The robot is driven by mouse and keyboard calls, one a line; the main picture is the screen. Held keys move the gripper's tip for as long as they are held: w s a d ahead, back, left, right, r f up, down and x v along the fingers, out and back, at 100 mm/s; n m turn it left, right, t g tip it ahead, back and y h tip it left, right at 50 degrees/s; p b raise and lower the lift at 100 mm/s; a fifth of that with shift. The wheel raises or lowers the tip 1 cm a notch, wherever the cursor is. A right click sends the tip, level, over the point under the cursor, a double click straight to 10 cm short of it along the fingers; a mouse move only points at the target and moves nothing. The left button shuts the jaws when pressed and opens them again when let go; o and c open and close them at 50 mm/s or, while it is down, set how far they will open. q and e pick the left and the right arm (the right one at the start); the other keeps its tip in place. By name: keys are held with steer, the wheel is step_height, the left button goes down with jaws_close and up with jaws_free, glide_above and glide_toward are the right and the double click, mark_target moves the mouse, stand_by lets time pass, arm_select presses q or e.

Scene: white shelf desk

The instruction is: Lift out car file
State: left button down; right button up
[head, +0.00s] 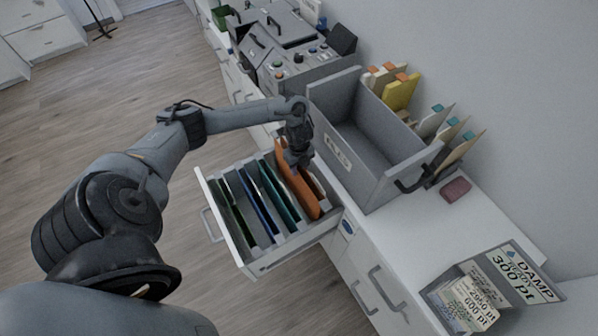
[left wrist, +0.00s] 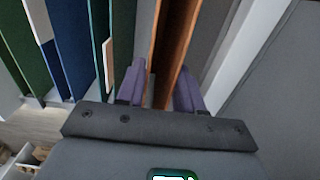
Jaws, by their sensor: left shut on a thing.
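My left gripper (head: 297,162) reaches down into the open drawer (head: 289,262) and is shut on the orange file (head: 305,193). In the left wrist view, its two purple fingers (left wrist: 160,82) stand on either side of the orange file (left wrist: 171,45). The orange file stands at the right end of the row, its lower part inside the drawer. A teal file (head: 277,192), a blue file (head: 260,212) and a green file (head: 228,204) stand to its left. No car marking is readable on any file. My right gripper is not in view.
A grey open bin (head: 372,158) with a handle stands on the white counter just right of the drawer. Folders with coloured tabs (head: 402,92) lean behind it. A dark red block (head: 455,189) and a sign (head: 512,272) are farther right. Grey machines (head: 285,60) stand at the back.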

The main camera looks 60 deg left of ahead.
arm_select(q)
step_height(320, 180, up, 20)
steer(key=p, duration=0.8)
steer(key=shift+p, duration=0.4)
steer(key=shift+d+f, duration=0.1)
